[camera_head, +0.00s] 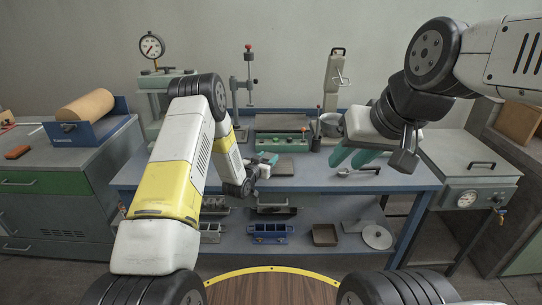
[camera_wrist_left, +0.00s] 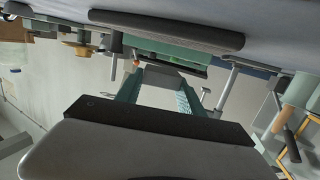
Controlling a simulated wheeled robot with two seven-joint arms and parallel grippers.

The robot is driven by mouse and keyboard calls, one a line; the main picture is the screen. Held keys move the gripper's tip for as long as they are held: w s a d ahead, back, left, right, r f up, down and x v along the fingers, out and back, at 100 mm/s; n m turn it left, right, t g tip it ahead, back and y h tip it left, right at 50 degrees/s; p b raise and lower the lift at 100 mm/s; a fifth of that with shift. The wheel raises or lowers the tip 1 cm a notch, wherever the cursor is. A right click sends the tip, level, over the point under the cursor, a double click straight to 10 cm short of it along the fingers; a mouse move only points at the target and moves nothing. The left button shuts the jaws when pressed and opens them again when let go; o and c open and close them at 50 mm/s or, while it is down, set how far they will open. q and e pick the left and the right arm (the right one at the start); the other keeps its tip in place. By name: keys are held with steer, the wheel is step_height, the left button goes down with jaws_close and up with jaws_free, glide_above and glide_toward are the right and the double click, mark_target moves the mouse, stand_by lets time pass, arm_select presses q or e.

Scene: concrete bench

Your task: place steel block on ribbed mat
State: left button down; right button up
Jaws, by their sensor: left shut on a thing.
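The block is hard to make out in the head view. A flat dark grey-brown pad (camera_head: 285,169), probably the ribbed mat, lies on the bench just right of the left gripper; its ribs cannot be made out. My right gripper (camera_head: 352,157) is empty above the right part of the bench, its teal fingers apart.
A small metal tool (camera_head: 357,171) lies on the right. The lower shelf holds a blue mould (camera_head: 270,231) and a brown tray (camera_head: 325,235).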

arm_select(q)
steer(key=shift+x, duration=1.1)
steer(key=shift+w+d+f, duration=0.1)
steer(key=shift+w+d, duration=0.15)
steer(key=shift+f, duration=1.55)
steer(key=shift+f, duration=0.15)
steer(key=c, duration=0.7)
jaws_free()
steer(key=shift+a, duration=0.1)
